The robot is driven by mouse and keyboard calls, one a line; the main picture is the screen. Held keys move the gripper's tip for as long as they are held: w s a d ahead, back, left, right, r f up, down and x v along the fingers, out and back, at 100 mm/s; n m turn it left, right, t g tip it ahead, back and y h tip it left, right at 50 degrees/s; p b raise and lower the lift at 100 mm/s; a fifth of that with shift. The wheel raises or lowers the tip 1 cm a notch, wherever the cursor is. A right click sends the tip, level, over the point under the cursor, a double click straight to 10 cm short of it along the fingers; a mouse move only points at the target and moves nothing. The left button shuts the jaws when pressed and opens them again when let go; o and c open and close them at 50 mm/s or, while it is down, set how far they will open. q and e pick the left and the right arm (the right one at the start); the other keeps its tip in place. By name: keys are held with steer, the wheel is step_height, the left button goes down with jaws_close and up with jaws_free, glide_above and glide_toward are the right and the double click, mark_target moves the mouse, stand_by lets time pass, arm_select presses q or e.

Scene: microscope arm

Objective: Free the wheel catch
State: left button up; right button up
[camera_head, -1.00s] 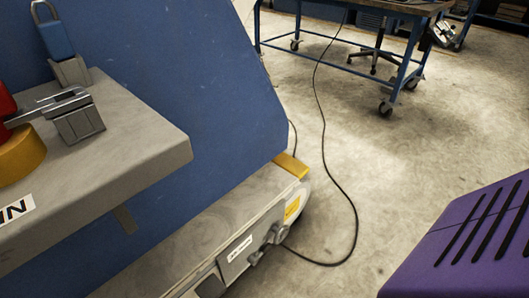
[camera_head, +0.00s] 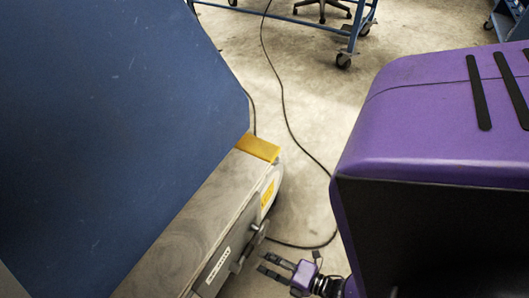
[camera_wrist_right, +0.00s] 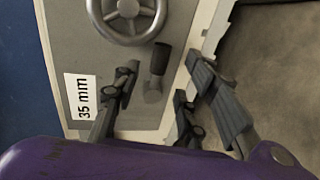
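A grey spoked handwheel (camera_wrist_right: 130,14) sits on the grey panel at the top of the right wrist view. Below it is a small lever with a dark grip (camera_wrist_right: 158,60), possibly the wheel catch. In the head view, the wheel (camera_head: 256,238) shows nearly edge-on on the machine's side. My right gripper (camera_head: 263,264) is just right of the panel, below the wheel, with its fingers apart. In the right wrist view its fingers (camera_wrist_right: 165,80) are spread with the lever between them in the picture; I see no contact. My left gripper is not in view.
A "35 mm" label (camera_wrist_right: 82,97) is on the panel. A large blue plate (camera_head: 120,130) stands above the grey base, with a yellow block (camera_head: 258,147) at its corner. A black cable (camera_head: 290,125) crosses the floor. A blue-framed bench (camera_head: 300,28) stands behind.

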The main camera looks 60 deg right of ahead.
mark_target(244, 256)
steer(key=b+x, duration=0.1)
steer(key=x, duration=0.5)
steer(key=shift+w+a, duration=0.1)
jaws_close()
stand_by(0.3)
